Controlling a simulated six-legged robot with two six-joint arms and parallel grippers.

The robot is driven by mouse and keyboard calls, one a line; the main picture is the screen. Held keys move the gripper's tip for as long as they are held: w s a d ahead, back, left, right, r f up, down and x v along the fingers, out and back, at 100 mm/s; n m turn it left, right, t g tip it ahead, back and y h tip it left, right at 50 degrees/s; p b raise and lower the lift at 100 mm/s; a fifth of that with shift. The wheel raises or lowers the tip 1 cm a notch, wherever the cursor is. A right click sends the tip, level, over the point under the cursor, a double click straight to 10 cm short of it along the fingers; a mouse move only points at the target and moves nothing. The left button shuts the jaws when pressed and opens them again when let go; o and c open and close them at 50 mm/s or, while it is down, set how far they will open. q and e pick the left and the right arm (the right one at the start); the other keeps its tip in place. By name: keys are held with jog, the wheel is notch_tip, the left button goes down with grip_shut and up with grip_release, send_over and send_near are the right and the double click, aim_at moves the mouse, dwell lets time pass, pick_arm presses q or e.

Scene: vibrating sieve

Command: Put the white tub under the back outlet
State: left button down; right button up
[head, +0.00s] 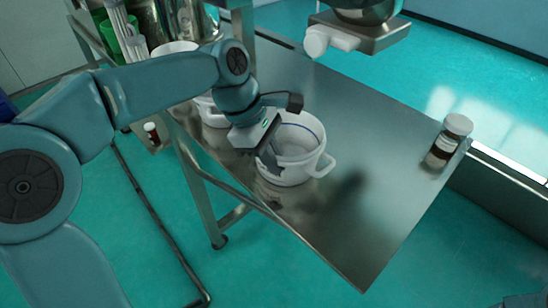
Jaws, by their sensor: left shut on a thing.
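A white tub (314,165) with a side handle is at the left part of the steel table (370,130). My left gripper (268,153) reaches in from the left and is shut on the tub's near-left wall. I cannot tell whether the tub's base touches the table. Its opening faces up and is partly hidden by the gripper. A white outlet spout (318,41) juts left from a metal body at the top, beyond the tub; I cannot tell if it is the back outlet. My right gripper is not in view.
A second white tub (211,112) is partly hidden behind my left arm. A brown jar with a white lid (447,142) stands near the table's right edge. Glassware and a green container (127,38) crowd the upper left. The table's middle is clear.

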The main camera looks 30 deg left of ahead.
pick_arm(q)
jog(key=shift+s, duration=0.15)
jog(key=shift+f, duration=0.1)
jog(key=c, duration=1.3)
grip_release()
jog(key=shift+w, duration=0.2)
jog(key=shift+o, duration=0.2)
jog(key=shift+s, duration=0.15)
